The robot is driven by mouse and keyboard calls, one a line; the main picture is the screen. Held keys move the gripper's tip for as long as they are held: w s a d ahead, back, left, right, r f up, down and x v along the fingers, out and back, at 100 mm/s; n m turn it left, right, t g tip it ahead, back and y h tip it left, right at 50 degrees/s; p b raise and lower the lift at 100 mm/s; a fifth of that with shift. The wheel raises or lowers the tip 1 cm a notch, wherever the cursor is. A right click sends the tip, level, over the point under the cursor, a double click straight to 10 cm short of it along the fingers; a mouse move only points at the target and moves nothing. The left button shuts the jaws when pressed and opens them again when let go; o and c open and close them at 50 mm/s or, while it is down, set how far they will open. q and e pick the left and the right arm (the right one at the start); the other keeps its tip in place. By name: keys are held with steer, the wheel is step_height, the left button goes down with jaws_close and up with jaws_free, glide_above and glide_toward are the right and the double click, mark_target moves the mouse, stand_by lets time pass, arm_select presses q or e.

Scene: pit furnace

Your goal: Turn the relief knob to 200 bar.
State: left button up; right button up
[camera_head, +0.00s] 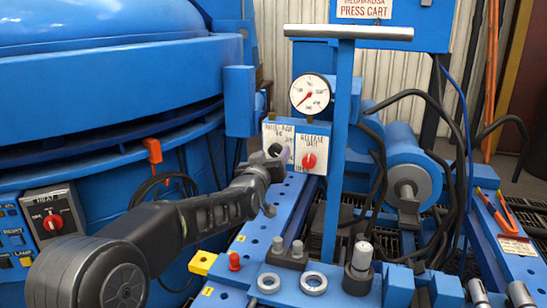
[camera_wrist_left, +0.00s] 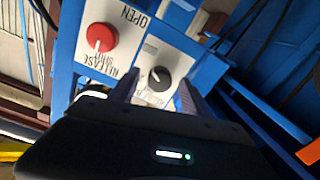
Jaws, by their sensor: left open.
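The relief knob (camera_wrist_left: 160,77) is a black dial on a white plate. In the wrist view it appears between the tips of my left gripper (camera_wrist_left: 158,90), which is open with one finger to each side. I cannot tell whether the fingers touch it. In the head view my left gripper (camera_head: 277,160) is in front of the left white plate (camera_head: 278,134) and covers much of its lower part; its knob is mostly hidden. The round gauge (camera_head: 310,94) above has a red needle pointing down-left, near the low end. My right gripper is not in view.
A red release knob (camera_head: 309,161) is right beside the relief plate; it also shows in the wrist view (camera_wrist_left: 101,37). A blue post with a grey crossbar (camera_head: 348,32) stands close on the right. Metal rings and fittings (camera_head: 313,282) lie on the blue bench below.

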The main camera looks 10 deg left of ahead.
arm_select(q)
steer(key=shift+w, duration=0.45)
steer(key=shift+c, duration=0.3)
jaws_close()
